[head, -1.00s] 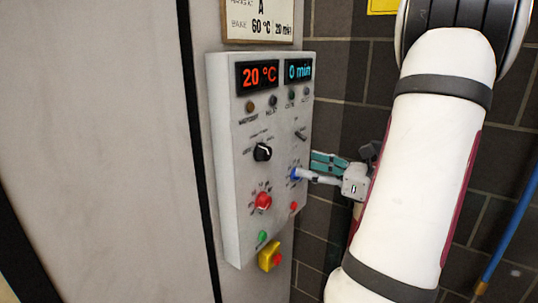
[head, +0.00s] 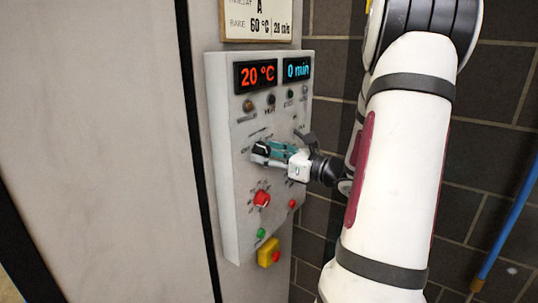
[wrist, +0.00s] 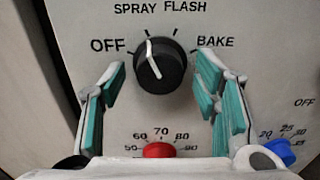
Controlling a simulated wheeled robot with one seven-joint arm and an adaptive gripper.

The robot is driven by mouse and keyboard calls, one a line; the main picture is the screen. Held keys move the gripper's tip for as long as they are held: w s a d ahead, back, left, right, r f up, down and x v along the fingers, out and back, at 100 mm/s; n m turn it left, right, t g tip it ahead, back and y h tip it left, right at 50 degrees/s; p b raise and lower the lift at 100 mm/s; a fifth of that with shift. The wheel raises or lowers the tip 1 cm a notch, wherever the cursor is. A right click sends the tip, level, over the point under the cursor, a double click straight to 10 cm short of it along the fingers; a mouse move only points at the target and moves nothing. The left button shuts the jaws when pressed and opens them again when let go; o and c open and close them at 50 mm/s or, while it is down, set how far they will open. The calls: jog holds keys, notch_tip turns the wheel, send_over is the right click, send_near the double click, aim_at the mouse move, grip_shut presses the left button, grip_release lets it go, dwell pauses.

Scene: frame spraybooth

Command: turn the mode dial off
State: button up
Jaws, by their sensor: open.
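The mode dial (wrist: 161,68) is a black round knob with a white pointer line, on a pale panel. Its pointer is up and slightly left, toward SPRAY; OFF is printed to its left, FLASH and BAKE to its right. My gripper (wrist: 160,80) is open, with one teal-padded finger on each side of the dial. I see gaps between both fingers and the knob in the wrist view. In the head view my gripper (head: 275,152) is at the panel and partly hides the dial.
Below the dial is a red temperature knob (wrist: 159,150); a blue knob (wrist: 279,151) is at lower right. The control box (head: 232,190) also has two displays, small lamps, a green button (head: 261,233) and a yellow-backed red button (head: 268,252). A brick wall stands to the right.

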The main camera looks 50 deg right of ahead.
jog(key=c, duration=1.1)
jog(key=shift+c, duration=0.2)
jog(key=shift+n, duration=0.3)
jog(key=n+b, duration=0.4)
jog(key=b, duration=0.1)
jog(key=shift+w+f+n, duration=0.15)
jog(key=shift+n, duration=0.25)
jog(key=n+b, duration=0.3)
jog(key=b, duration=0.1)
jog(key=shift+n, duration=0.3)
